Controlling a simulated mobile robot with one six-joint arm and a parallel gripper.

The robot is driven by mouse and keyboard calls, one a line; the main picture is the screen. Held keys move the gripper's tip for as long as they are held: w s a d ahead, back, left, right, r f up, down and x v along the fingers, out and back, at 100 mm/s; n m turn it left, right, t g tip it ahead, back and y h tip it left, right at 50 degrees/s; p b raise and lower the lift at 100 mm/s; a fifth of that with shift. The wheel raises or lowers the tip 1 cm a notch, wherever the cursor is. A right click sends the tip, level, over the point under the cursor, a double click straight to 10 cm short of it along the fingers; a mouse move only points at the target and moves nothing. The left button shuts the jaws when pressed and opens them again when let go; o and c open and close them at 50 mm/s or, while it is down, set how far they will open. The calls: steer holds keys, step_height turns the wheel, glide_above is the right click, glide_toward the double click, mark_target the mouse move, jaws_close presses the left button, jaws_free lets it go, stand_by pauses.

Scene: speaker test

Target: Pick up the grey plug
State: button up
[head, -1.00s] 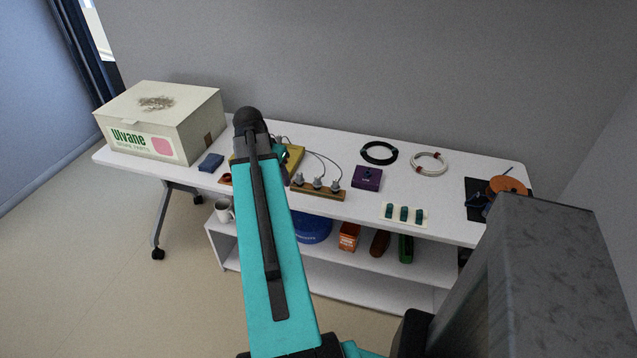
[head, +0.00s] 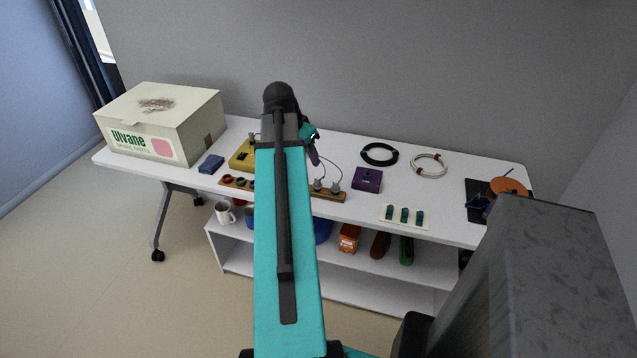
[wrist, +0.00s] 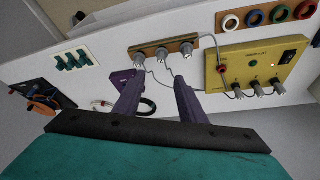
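Several grey plugs stand in a row on a wooden strip (head: 328,197); one grey plug (head: 335,187) shows in the head view, and the arm hides part of the row. In the wrist view three grey plugs, the middle one a grey plug (wrist: 162,53), sit on the strip. More grey plugs (wrist: 258,90) line the edge of a yellow box (wrist: 250,62) with cables. My gripper (wrist: 158,82) has its two purple fingers spread apart with nothing between them, above the table near the strip. In the head view my gripper (head: 313,155) is partly behind my arm.
A purple box (head: 367,179), a black cable coil (head: 379,154), a white coil (head: 429,165) and a pale board with teal pieces (head: 404,215) lie to the right. A large carton (head: 160,122) stands at the left end. Coloured rings (wrist: 278,14) lie near the yellow box.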

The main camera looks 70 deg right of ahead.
steer(key=p, duration=0.1)
glide_above(317, 179)
steer(key=a, duration=0.2)
step_height(317, 179, down, 7)
steer(key=shift+w, duration=0.25)
steer(key=shift+f, duration=0.1)
steer(key=shift+f, duration=0.1)
steer(key=shift+p+x, duration=0.9)
steer(key=shift+x, duration=1.6)
steer(key=shift+w, duration=0.2)
jaws_close()
